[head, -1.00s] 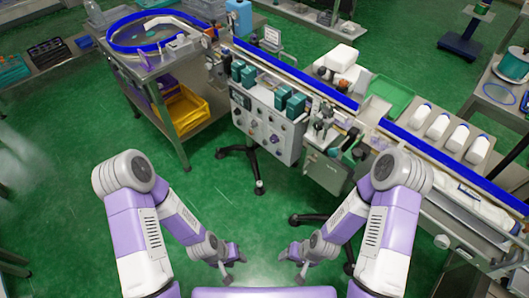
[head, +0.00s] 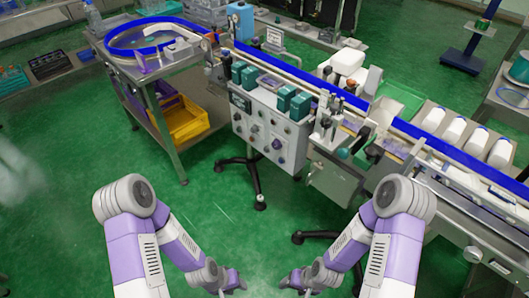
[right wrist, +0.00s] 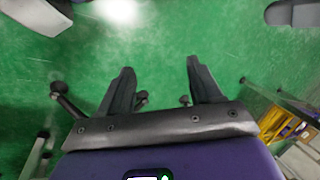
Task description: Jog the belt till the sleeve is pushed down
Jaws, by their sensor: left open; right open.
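The belt line (head: 300,75) with blue rails runs from the upper middle to the right edge in the head view. A grey control box (head: 268,130) with several knobs stands at its front. An applicator station (head: 328,118) with metal and dark parts sits on the line right of the box. I cannot make out the sleeve at this size. My left gripper (head: 232,284) and right gripper (head: 292,284) are low in the head view, over the floor and well short of the machine. Both are open. In the right wrist view, the right gripper (right wrist: 161,75) has spread fingers with nothing between them.
A steel cart (head: 160,68) with a blue-rimmed round table stands at the left, with a yellow bin (head: 187,122) below. White bottles (head: 455,130) lie on a tray at the right. A black stand foot (head: 259,203) stands on the floor. The green floor before me is open.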

